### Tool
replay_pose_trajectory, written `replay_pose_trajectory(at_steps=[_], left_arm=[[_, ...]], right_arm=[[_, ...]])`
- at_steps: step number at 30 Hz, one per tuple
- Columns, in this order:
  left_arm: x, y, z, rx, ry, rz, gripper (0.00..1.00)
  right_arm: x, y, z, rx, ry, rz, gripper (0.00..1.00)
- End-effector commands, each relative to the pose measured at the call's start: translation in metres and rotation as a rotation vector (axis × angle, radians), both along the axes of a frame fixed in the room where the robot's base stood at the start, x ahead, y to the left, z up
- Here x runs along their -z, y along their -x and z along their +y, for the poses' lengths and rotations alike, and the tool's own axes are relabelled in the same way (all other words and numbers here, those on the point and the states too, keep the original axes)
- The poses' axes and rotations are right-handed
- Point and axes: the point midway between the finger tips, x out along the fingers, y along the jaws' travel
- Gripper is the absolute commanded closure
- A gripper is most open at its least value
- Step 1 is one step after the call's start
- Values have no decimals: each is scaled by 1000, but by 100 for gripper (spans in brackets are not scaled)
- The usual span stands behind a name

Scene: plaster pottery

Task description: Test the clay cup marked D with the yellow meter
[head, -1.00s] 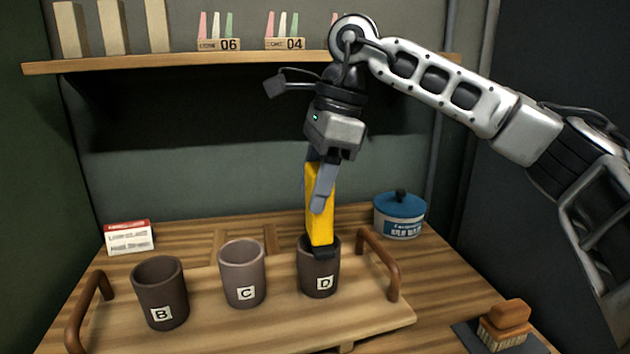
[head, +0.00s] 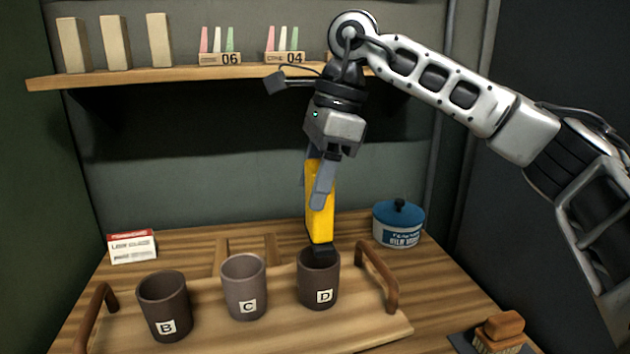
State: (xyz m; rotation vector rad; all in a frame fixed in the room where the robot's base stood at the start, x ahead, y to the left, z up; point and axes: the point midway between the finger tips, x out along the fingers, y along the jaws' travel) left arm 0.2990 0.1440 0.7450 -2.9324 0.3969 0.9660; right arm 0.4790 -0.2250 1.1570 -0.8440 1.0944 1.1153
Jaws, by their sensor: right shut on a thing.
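The dark brown clay cup marked D (head: 319,285) stands upright at the right end of the row on a wooden tray (head: 375,327). My right gripper (head: 320,186) is above this cup, shut on the yellow meter (head: 321,215). The meter points down, and its black lower end is at the mouth of cup D, overlapping the far rim in the picture. I cannot tell whether it touches the cup. My left gripper is not in view.
Cup C (head: 244,289) and cup B (head: 164,309) stand left of cup D. The tray has a raised handle (head: 377,276) at its right. A blue-lidded tub (head: 398,224), a small card (head: 132,246) and a brush (head: 499,331) lie around it. A shelf (head: 190,76) runs behind.

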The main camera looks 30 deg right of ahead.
Motion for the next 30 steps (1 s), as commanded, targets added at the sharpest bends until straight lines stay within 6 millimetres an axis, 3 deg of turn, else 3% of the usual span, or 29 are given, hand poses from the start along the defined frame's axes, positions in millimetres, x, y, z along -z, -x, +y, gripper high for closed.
replay_pose_trajectory(at_steps=[12, 30], left_arm=[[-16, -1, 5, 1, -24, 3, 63], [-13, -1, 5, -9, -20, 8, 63]], right_arm=[[-36, 0, 0, 0, -2, -1, 66], [-37, 0, 0, 0, -2, -1, 66]])
